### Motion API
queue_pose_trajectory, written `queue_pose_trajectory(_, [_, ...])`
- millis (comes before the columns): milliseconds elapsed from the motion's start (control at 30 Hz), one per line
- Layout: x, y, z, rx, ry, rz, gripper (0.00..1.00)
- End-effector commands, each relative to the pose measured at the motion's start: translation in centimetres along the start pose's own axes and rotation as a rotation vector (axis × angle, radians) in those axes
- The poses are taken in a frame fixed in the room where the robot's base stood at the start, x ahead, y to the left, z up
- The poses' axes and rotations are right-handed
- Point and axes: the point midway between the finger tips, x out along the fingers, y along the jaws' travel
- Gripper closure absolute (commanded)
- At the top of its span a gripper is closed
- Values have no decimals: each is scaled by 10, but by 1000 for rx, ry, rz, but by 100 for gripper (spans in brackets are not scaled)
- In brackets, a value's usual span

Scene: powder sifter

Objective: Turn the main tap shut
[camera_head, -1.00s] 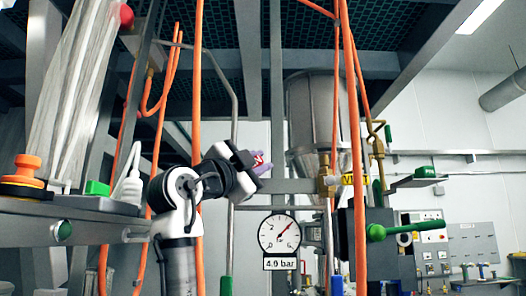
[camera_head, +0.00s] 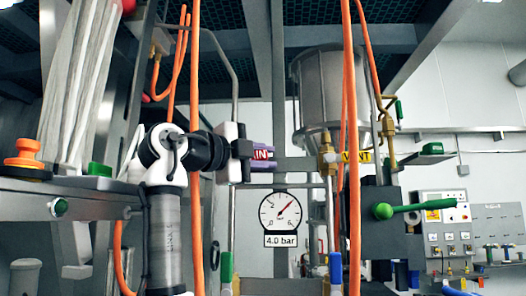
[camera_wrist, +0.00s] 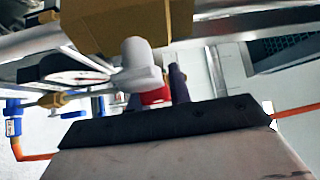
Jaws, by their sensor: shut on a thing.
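My gripper (camera_head: 262,158) is level beside the steel uprights, its two purple fingers closed around a small part with a red label (camera_head: 261,154), on which "IN" can be read. I take this part to be the main tap's handle; most of it is hidden by my fingers. In the wrist view my gripper (camera_wrist: 157,90) has the red part (camera_wrist: 156,97) between its fingers. A pale rounded piece (camera_wrist: 140,65) joins the red part, with a brass body (camera_wrist: 125,28) close by. The tap's shut or open position cannot be told.
A pressure gauge (camera_head: 280,213) just below my gripper reads about 4.0 bar. Orange hoses (camera_head: 354,220) hang to the right and left. A brass vent valve (camera_head: 326,160) with a yellow label and a green lever (camera_head: 412,208) are to the right.

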Motion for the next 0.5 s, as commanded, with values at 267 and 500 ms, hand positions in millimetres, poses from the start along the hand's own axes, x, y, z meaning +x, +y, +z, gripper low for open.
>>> queue_pose_trajectory(267, [-1,7,0,71,1,70,100])
queue_pose_trajectory(500, [-1,9,0,88,2,89,100])
